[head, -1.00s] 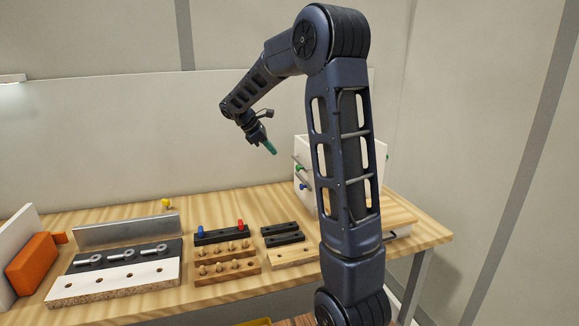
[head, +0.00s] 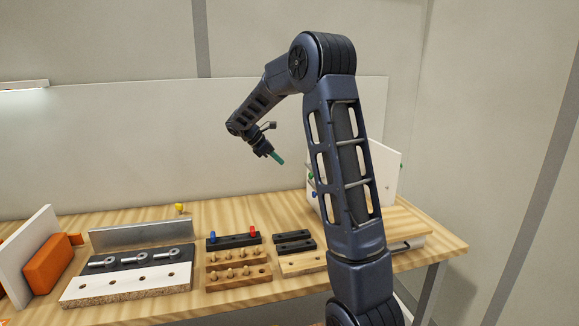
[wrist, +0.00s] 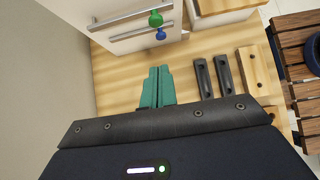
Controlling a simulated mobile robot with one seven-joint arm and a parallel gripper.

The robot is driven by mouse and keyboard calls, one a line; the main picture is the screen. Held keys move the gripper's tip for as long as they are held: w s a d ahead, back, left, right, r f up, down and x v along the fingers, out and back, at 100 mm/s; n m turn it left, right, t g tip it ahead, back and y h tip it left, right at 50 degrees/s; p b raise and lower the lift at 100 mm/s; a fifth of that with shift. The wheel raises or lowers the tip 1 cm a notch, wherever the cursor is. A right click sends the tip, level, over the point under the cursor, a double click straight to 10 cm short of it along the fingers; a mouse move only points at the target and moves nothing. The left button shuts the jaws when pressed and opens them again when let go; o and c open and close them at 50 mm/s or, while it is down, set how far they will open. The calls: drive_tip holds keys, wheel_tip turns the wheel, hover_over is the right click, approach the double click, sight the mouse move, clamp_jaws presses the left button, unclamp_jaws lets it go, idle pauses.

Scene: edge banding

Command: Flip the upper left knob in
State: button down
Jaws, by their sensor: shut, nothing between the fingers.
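My gripper (head: 278,158) hangs in the air above the bench, left of the white cabinet (head: 388,158), with its green fingers together and empty. In the wrist view the fingers (wrist: 157,88) point up the picture toward the white front. A green knob (wrist: 155,19) and a blue knob (wrist: 160,34) stand out from that front near two silver bars. The fingers are apart from both knobs. In the head view a green knob (head: 312,178) and a blue knob (head: 316,194) show at the cabinet's left side. My arm hides much of the cabinet, so I cannot tell the full knob layout.
The wooden bench (head: 290,215) holds a block with blue and red pegs (head: 233,241), a peg rack (head: 238,257), dark bars (head: 294,240) and a drilled white board (head: 125,284). An orange block (head: 48,260) stands left. Air around my gripper is clear.

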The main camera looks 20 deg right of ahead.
drive_tip(key=d+r+x, duration=0.2)
drive_tip(key=x, duration=1)
drive_tip(key=shift+d, duration=0.1)
drive_tip(key=shift+s+d, duration=0.1)
drive_tip(key=shift+d, duration=1.1)
drive_tip(key=a+f+v, duration=0.2)
drive_tip(key=v, duration=1.1)
drive_tip(key=shift+a, duration=0.25)
